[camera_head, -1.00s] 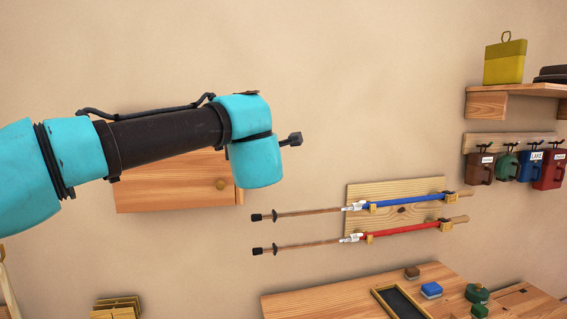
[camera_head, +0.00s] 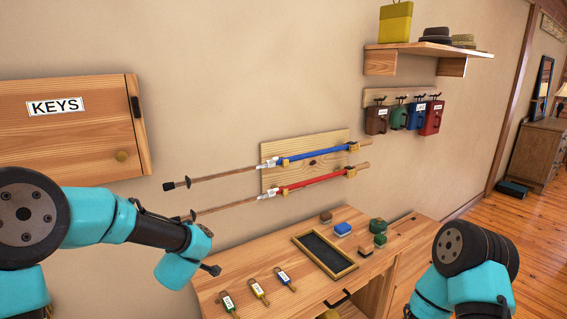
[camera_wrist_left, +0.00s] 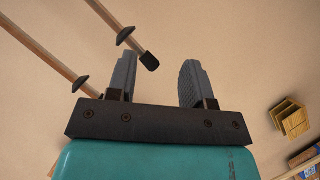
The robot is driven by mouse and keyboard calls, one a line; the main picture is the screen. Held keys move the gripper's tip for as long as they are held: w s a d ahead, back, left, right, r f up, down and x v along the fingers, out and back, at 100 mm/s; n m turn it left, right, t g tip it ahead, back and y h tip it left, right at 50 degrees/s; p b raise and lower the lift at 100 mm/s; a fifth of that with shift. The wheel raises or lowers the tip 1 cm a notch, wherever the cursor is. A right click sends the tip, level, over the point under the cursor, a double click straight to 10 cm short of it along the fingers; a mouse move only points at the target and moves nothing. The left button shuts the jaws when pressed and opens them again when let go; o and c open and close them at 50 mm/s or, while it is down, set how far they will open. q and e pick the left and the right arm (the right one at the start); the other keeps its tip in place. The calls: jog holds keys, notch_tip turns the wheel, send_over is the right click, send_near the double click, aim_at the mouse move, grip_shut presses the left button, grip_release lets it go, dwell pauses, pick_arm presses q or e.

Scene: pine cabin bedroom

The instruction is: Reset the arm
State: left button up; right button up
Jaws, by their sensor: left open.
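My left arm (camera_head: 120,220) comes in from the left in the head view, in front of the wall and the left part of the desk. Its fingers are hard to make out there. In the left wrist view my left gripper (camera_wrist_left: 157,78) is open, with nothing between its two grey fingers.
A blue pole (camera_head: 310,154) and a red pole (camera_head: 310,183) hang on a wall board. The desk (camera_head: 240,262) holds a black tray (camera_head: 298,239), small blocks and several labelled tags. A KEYS cabinet (camera_head: 60,145) is at left. Labelled jugs (camera_head: 415,115) hang below a shelf (camera_head: 430,48).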

pick_arm(q)
jog(key=s+f+m+g+h, duration=0.1)
jog(key=s+f+m+g, duration=0.1)
jog(key=s+f, duration=0.5)
jog(key=s+f+m+g+h, duration=0.1)
jog(key=s+f+g+h, duration=0.1)
jog(key=f, duration=0.9)
jog(key=s+f+m+g+h, duration=0.1)
jog(key=s+f+m+g, duration=0.1)
jog(key=s+f, duration=0.5)
jog(key=s+d+f+m+g+h, duration=0.2)
jog(key=s+f+g, duration=0.2)
jog(key=s+f, duration=0.45)
jog(key=s+d+f+m+g+h, duration=0.1)
jog(key=s+d+f+g+h, duration=0.15)
jog(key=s+f, duration=0.6)
notch_tip(320, 180, up, 7)
jog(key=w+d+m+y, duration=0.1)
jog(key=d, duration=0.1)
jog(key=shift+w+m, duration=0.4)
jog(key=shift+o, duration=0.3)
jog(key=shift+d, duration=0.1)
